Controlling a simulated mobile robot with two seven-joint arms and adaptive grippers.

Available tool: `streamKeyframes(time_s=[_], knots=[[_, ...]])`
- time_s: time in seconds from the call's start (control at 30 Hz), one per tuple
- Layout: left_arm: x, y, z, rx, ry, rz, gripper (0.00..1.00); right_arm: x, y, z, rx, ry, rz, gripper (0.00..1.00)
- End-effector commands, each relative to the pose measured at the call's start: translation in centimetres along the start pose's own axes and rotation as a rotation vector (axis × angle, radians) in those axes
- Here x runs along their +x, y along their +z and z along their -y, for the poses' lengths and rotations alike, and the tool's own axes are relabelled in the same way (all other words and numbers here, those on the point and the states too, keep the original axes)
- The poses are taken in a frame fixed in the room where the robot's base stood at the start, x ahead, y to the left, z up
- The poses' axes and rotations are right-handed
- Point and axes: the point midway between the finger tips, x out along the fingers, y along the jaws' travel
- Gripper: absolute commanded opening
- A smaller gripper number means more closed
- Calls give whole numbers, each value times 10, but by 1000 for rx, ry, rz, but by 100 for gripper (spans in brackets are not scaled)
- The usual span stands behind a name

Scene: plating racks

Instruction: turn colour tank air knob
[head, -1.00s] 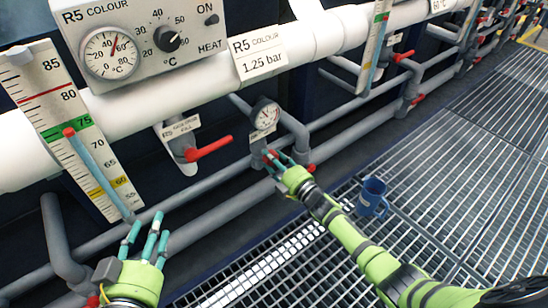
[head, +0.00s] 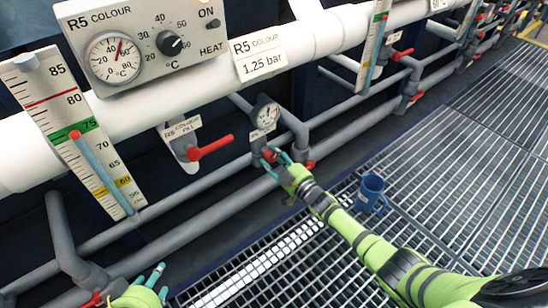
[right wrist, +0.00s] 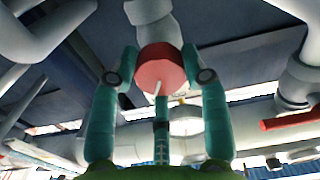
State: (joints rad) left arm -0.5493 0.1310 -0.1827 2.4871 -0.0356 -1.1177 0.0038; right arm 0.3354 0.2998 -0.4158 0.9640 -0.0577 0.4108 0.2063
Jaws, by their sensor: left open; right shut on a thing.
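The red air knob (head: 270,155) sits on grey pipework just below a round pressure gauge (head: 266,114). In the right wrist view the knob (right wrist: 161,68) is a red disc with a white pointer line angled down and slightly left. My right gripper (head: 276,160) is shut on the knob; its teal fingers stand at both sides of it, with a third finger below. My left gripper (head: 152,278) is open and empty at the bottom left, partly cut off by the picture edge. The R5 COLOUR label (head: 257,55) reads 1.25 bar.
A R5 COLOUR heat control box (head: 140,40) hangs at upper left. A red-handled fill valve (head: 210,147) is left of the gauge. Open grating lies to the right.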

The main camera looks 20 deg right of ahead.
Motion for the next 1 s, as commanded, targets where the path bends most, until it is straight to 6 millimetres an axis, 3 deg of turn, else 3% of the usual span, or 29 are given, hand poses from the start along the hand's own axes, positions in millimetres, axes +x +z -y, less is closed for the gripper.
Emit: streamKeyframes(time_s=[0.63,0.67,0.7,1.0], knots=[[0,5,1,-2,-1,25,48,1,-1,0,49,-1,-3,14],[0,5,1,-2,-1,25,48,1,-1,0,49,-1,-3,54],[0,5,1,-2,-1,25,48,1,-1,0,49,-1,-3,69],[0,5,1,-2,-1,25,48,0,0,0,49,-1,-1,69]])
